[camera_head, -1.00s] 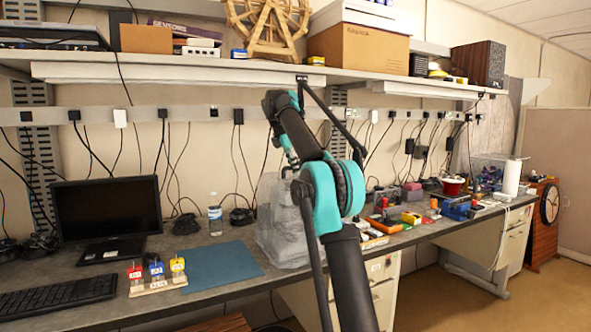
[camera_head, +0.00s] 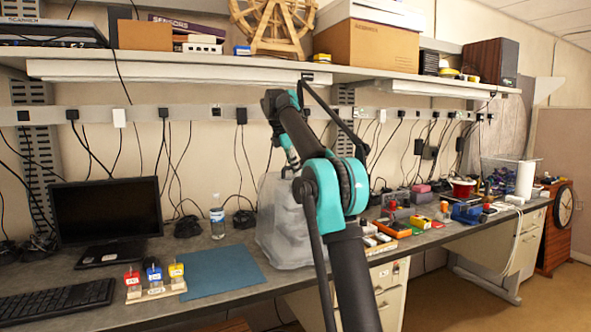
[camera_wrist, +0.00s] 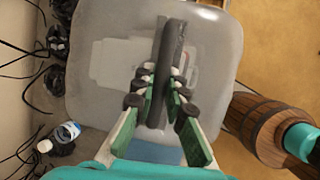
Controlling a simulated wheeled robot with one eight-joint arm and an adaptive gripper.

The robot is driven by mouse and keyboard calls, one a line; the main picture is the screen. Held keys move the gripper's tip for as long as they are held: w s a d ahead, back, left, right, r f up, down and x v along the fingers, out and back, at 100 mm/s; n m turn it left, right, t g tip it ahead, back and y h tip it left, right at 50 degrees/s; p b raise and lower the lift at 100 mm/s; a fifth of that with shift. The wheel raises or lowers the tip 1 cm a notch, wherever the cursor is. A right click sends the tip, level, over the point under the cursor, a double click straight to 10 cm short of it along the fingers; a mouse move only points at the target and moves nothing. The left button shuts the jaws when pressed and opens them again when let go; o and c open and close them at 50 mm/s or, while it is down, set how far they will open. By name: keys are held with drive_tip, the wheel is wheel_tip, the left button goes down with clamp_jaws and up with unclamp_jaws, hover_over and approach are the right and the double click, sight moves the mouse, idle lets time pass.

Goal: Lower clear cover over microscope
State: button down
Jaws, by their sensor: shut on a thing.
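The clear cover (camera_head: 283,225) is a cloudy grey, see-through hood standing upright at the bench's front, right of the blue mat. In the wrist view the cover (camera_wrist: 215,60) fills the middle, with a dark bar handle (camera_wrist: 172,35) across its top. My gripper (camera_wrist: 160,82) is shut on this handle, one finger on each side. In the head view my arm hides part of the cover. A pale shape shows dimly through the cover; I cannot tell if it is the microscope. I cannot tell whether the cover's lower rim touches the bench.
A blue mat (camera_head: 222,271), labelled colored blocks (camera_head: 155,277), a bottle (camera_head: 217,216) and a monitor (camera_head: 105,220) are left of the cover. Tools and boxes (camera_head: 390,228) crowd the bench to its right. A shelf (camera_head: 230,72) overhangs. A brown barrel-like object (camera_wrist: 262,122) is beside the cover.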

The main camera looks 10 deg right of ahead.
drive_tip(key=shift+f, duration=0.1)
drive_tip(key=shift+f, duration=0.8)
drive_tip(key=c, duration=1.5)
unclamp_jaws()
drive_tip(key=shift+o, duration=0.2)
